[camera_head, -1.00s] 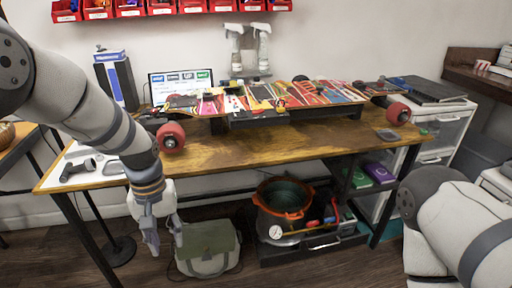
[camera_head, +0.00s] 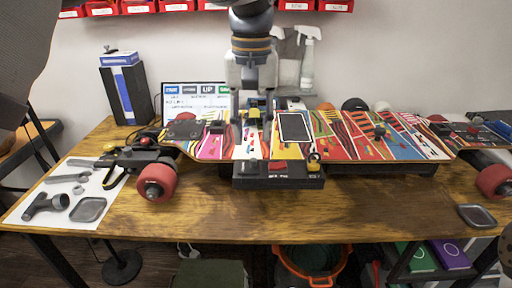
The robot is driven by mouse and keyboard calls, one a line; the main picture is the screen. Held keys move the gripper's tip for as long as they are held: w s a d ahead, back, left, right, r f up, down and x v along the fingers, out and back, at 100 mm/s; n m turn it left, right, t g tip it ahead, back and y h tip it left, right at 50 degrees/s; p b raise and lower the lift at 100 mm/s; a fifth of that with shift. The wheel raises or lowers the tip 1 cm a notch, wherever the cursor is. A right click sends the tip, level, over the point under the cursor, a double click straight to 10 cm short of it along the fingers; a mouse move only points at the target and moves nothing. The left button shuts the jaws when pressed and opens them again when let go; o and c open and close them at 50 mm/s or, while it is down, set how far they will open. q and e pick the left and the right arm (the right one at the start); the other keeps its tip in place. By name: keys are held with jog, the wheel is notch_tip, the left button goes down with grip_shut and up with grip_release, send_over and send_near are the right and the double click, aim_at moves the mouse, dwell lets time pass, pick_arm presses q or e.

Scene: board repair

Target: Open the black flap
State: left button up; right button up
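The skateboard (camera_head: 375,148) lies across the workbench with its colourful graphic side up. A dark rectangular panel with a pale edge (camera_head: 293,127) lies flat on it near the middle. It may be the black flap, but I cannot tell for sure. A black box (camera_head: 278,175) with a red part on top sits at the board's front edge. My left gripper (camera_head: 252,118) points down over the board, just left of the dark panel. Its two fingers are apart, with small yellow and blue parts visible between them. Contact is unclear. My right gripper is out of view.
Red wheels (camera_head: 157,181) stick out at the board's ends. Tools lie on a white sheet (camera_head: 40,200) at the left. A monitor (camera_head: 195,95) and a spray bottle (camera_head: 308,65) stand behind. A grey tray (camera_head: 476,216) lies at the right. The bench front is clear.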

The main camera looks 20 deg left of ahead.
aim_at(253, 160)
pick_arm(q)
notch_tip(253, 160, down, 6)
jog(key=shift+w+r, duration=0.1)
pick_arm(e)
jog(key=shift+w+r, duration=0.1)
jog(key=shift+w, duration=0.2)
pick_arm(q)
grip_shut()
jog(key=shift+r, duration=0.1)
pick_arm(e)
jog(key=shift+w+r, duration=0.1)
